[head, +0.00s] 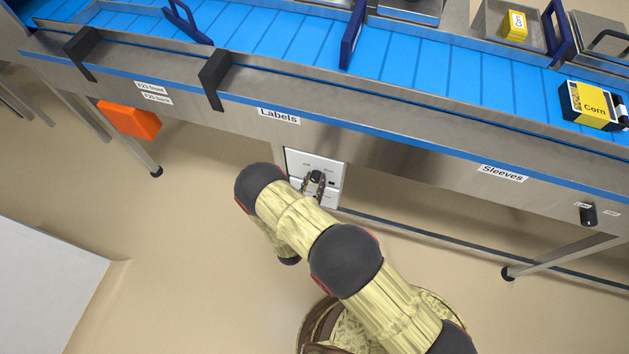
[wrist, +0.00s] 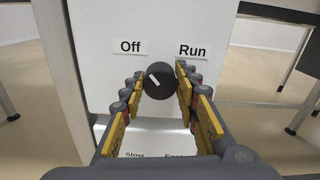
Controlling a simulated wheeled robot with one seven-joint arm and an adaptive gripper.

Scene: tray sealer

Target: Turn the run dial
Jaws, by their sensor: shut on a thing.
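The run dial (wrist: 160,90) is a dark round knob on a white panel (head: 330,167) below the conveyor's front edge. Its white pointer mark slants to the upper left, toward the "Off" label (wrist: 131,47). The "Run" label (wrist: 192,51) is at its upper right. My gripper (wrist: 160,78) has its two yellow-and-grey fingers on the left and right sides of the dial, shut on it. In the head view my gripper (head: 315,181) is at the panel and largely covers the dial.
Below the dial are the partly hidden "Slow" label (wrist: 134,154) and another label. A second black knob (head: 588,215) is at the far right. An orange box (head: 131,119) hangs under the conveyor (head: 270,37) at left.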

